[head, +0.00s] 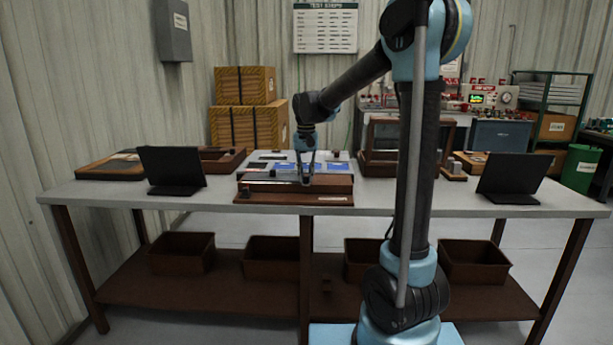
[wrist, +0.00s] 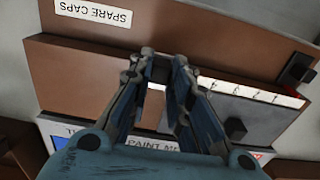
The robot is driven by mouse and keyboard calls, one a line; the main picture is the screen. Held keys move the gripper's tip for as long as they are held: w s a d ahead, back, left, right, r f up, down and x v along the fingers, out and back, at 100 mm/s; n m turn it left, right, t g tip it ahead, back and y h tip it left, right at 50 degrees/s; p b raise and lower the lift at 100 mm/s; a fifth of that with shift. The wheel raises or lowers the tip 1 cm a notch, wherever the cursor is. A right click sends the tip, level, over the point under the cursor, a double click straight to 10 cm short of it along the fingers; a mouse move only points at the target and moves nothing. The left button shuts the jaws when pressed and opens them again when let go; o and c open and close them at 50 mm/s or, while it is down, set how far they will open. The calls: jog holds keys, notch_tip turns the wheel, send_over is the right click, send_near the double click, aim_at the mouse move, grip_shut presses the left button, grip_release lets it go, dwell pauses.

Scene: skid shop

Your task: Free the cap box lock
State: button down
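The cap box (head: 325,186) is a low brown box on the bench, with a "SPARE CAPS" label (wrist: 93,12) on its ledge. A grey plate (wrist: 262,117) covers part of its top and carries a black knob (wrist: 236,128). A black latch-like piece (wrist: 298,70) sits at the box's right end in the wrist view; it is at the left in the head view (head: 245,192). My gripper (wrist: 160,68) points down over the box. Its fingers are apart, with a small dark block between the tips. I cannot tell whether they grip it.
A printed board (head: 300,160) lies just behind the box. Dark tablets stand to the left (head: 172,170) and right (head: 513,177). A brown frame (head: 410,135) stands behind my arm. The bench top (head: 110,193) is clear at the front left.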

jog(key=shift+s, duration=1.35)
jog(key=c, duration=1.5)
grip_release()
jog(key=shift+s, duration=0.1)
jog(key=shift+r, duration=0.3)
notch_tip(320, 180, up, 11)
jog(key=shift+r, duration=0.15)
